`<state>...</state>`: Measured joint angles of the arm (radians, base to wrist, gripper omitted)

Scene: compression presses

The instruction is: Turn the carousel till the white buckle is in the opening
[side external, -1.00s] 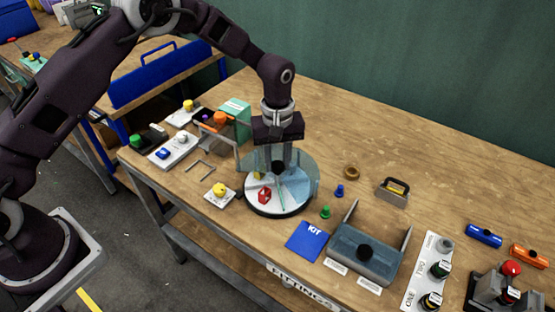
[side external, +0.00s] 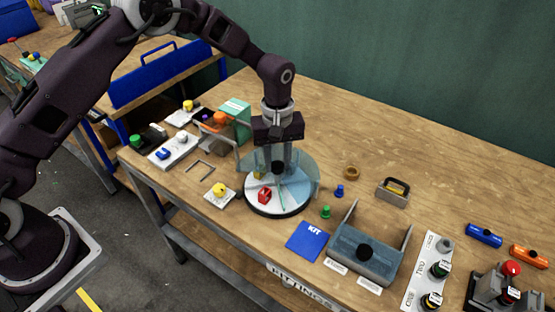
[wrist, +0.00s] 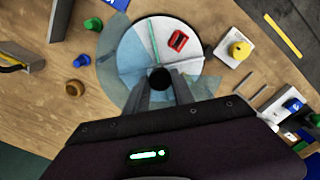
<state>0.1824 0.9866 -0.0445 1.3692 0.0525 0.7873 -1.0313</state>
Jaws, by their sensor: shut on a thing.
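The carousel (side external: 290,208) is a round white disc with thin dividers and a clear bluish cover over part of it. It also shows in the wrist view (wrist: 133,45). A red buckle-like piece (side external: 265,196) lies on the disc in the uncovered white part (wrist: 178,41). A small yellow piece (side external: 258,173) shows behind it through the cover. I cannot make out a white buckle on the white disc. My gripper (wrist: 160,90) points down over the middle of the carousel, shut on its black knob (side external: 278,167).
A yellow knob on a white plate (side external: 220,190) stands close left of the carousel. A blue KIT pad (side external: 306,240), a green peg (side external: 326,212) and a blue peg (side external: 340,190) lie in front and to the right.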

